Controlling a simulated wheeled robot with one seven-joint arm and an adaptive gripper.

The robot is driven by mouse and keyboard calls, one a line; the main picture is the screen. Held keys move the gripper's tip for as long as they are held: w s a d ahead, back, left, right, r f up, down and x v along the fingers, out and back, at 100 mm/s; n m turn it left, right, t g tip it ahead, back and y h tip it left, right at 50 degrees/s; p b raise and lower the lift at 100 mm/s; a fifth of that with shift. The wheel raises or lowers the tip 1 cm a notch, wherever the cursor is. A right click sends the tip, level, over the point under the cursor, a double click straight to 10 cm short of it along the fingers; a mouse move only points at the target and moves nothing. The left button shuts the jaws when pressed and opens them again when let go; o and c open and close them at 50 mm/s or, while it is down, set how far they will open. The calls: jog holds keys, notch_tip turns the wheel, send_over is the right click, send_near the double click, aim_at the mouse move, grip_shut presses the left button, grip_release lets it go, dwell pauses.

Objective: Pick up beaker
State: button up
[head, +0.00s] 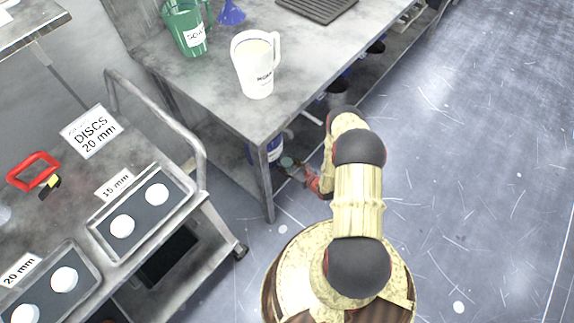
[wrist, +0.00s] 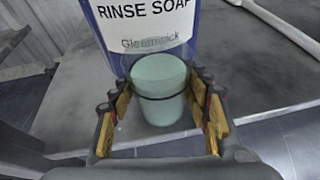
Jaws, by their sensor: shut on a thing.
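A pale green beaker (wrist: 158,78) with a thin dark band stands between the yellow-padded fingers of my gripper (wrist: 160,95) in the wrist view. The fingers are shut on its two sides. In the head view the beaker (head: 287,162) shows small and low, beside the near leg of the steel table. My gripper (head: 300,172) reaches under the table's edge there, partly hidden by my arm. I cannot tell whether the beaker rests on the lower shelf or is just clear of it.
A blue rinse soap container (wrist: 148,38) stands right behind the beaker. The steel table (head: 205,95) above carries a white jug (head: 256,72) and a green jug (head: 186,28). A trolley (head: 150,135) with disc trays stands left. The floor at right is open.

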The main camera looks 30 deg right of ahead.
jog(key=c, duration=0.4)
jog(key=shift+r, duration=0.1)
jog(key=shift+c, duration=0.2)
